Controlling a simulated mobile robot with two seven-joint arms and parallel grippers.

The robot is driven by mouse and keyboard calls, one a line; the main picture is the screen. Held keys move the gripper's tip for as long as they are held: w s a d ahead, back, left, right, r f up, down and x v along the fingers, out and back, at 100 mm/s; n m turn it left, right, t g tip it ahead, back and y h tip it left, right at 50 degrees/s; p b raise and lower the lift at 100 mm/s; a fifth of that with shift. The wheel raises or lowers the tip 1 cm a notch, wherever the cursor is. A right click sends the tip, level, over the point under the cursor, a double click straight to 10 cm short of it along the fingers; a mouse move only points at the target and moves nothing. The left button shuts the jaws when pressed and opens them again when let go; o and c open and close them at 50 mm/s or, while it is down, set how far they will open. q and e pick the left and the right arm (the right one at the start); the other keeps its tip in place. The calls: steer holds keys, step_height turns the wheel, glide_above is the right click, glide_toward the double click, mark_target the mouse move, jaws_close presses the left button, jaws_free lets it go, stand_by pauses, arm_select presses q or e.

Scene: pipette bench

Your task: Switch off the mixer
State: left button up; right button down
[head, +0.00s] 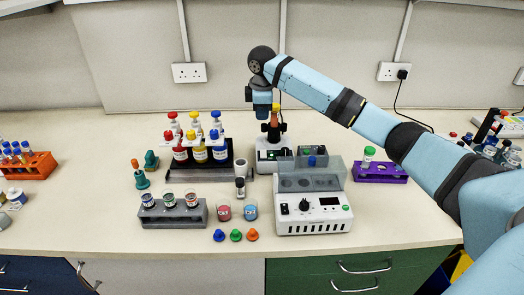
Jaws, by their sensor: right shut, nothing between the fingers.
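The mixer looks to be the small white unit (266,156) with a dark panel, at the back middle of the bench behind the grey heating block. A dark cup (273,131) with an orange piece on top stands up from it. A small green spot shows beside its front, too small to read as a switch or light. My right gripper (262,115) points down beside the orange piece and is shut, with nothing held. Its fingertips are small and partly merge with the dark cup, so I cannot tell whether they touch it. My left gripper is not in view.
The heating block (313,215), with a knob and a raised clear lid, stands in front of the mixer. A bottle rack (198,172) is to the left, a purple rack (380,173) to the right. Cups and coloured caps lie in front. Bench is clear at front right.

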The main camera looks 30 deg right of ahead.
glide_toward(262, 151)
steer(key=f, duration=0.5)
steer(key=f+p, duration=0.1)
steer(key=f, duration=0.1)
steer(key=shift+w+d+f, duration=0.25)
steer(key=shift+w, duration=0.1)
stand_by(0.3)
